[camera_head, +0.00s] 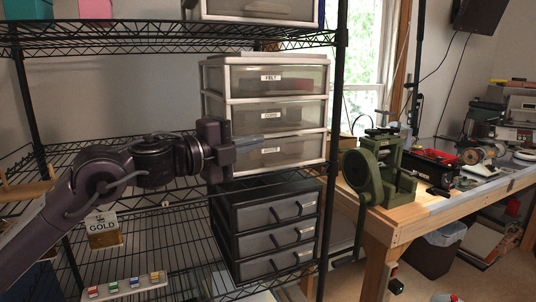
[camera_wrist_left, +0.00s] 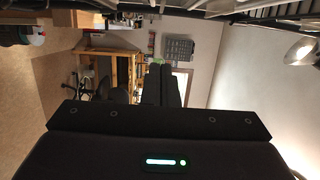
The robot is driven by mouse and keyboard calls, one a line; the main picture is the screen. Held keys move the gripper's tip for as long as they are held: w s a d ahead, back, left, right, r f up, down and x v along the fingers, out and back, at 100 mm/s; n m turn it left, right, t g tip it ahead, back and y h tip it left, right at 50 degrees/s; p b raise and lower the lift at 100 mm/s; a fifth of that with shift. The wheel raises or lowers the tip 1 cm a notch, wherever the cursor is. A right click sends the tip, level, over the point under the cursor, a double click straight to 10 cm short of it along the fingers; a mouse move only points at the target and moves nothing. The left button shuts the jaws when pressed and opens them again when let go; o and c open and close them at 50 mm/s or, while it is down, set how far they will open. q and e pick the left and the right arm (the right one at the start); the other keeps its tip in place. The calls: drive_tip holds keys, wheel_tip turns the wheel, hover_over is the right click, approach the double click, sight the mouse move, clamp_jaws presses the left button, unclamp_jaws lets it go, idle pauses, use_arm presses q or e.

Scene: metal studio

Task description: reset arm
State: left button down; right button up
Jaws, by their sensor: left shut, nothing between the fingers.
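My left arm reaches in from the left in the head view. My left gripper (camera_head: 248,142) is shut and empty, its fingers pointing right in front of the white drawer unit (camera_head: 214,82). I cannot tell whether the fingers touch the drawers. In the left wrist view the left gripper (camera_wrist_left: 161,72) shows its two dark fingers together, with nothing between them. My right gripper is in neither view.
A black wire shelf rack (camera_head: 335,130) surrounds the arm. A black drawer unit (camera_head: 270,240) stands below the white one. A gold-labelled box (camera_head: 103,238) is at lower left. A wooden workbench (camera_head: 405,222) with a green machine (camera_head: 375,172) stands at right.

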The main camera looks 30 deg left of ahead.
use_arm(q)
wheel_tip(320, 180, down, 27)
drive_tip(key=d+n+g+y, duration=0.2)
drive_tip(key=n+y, duration=0.5)
drive_tip(key=n, duration=0.5)
drive_tip(key=s+d+f+n+g, duration=0.4)
drive_tip(key=s+d+f+g, duration=0.1)
drive_tip(key=s+f, duration=0.6)
drive_tip(key=s+d+f+n+g, duration=0.55)
drive_tip(key=s+f, duration=0.25)
drive_tip(key=s, duration=0.4)
wheel_tip(320, 180, down, 26)
drive_tip(key=s+g+p, duration=0.1)
drive_tip(key=g+p, duration=0.1)
drive_tip(key=s+a+f, duration=0.2)
drive_tip(key=s+f, duration=0.7)
drive_tip(key=s, duration=0.1)
drive_tip(key=s+a+f+m, duration=0.1)
drive_tip(key=s+a+f, duration=0.1)
drive_tip(key=s+f, duration=0.8)
drive_tip(key=shift+s+a+f+g+p, duration=0.25)
drive_tip(key=shift+s+a+g+p, duration=0.05)
drive_tip(key=shift+s+g+p, duration=0.15)
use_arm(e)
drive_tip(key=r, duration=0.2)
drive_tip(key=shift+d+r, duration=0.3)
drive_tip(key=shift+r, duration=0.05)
